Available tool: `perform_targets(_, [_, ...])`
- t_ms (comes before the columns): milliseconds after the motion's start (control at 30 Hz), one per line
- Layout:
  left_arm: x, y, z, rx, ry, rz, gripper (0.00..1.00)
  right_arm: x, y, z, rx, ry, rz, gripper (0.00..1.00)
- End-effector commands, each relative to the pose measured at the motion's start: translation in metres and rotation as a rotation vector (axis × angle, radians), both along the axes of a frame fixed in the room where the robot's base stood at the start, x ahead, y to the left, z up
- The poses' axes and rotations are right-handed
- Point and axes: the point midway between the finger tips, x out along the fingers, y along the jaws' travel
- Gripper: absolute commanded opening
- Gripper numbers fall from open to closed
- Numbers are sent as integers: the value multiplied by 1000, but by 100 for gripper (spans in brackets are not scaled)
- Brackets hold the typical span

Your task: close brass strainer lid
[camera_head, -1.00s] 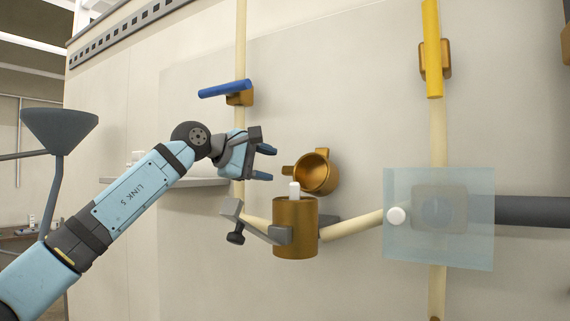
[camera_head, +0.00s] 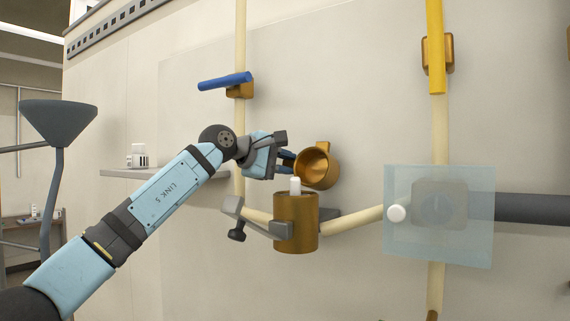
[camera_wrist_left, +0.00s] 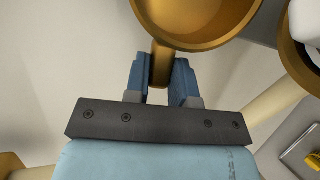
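The brass strainer lid (camera_head: 328,172) stands tilted open above and behind the brass strainer body (camera_head: 296,228), its hollow side facing out. A white cylinder (camera_head: 295,186) pokes up from the body. My left gripper (camera_head: 287,162) is at the lid's left side. In the left wrist view, its two blue fingers (camera_wrist_left: 160,82) lie on either side of the lid's narrow brass tab (camera_wrist_left: 160,62) and look shut on it. The lid's rim (camera_wrist_left: 195,42) is just beyond the fingertips, and the strainer body (camera_wrist_left: 296,66) is at the upper right. My right gripper is not in view.
A blue-handled valve (camera_head: 226,82) is above my left gripper. A clamp with a dark knob (camera_head: 236,231) is left of the body. A translucent panel (camera_head: 460,190) stands right. A grey shelf (camera_head: 150,173) is behind my arm.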

Motion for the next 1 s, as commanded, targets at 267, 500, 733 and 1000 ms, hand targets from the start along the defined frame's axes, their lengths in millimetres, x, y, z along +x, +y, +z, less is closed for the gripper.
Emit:
perform_targets(267, [-2,1,-3,-18,-26,0,0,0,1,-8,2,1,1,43])
perform_targets(500, [-8,6,-3,-95,-131,0,0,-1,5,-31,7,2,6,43])
perform_targets(733, [-16,12,-1,-199,-273,0,0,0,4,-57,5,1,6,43])
perform_targets(1000, [-24,18,2,-300,-410,1,0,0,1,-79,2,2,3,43])
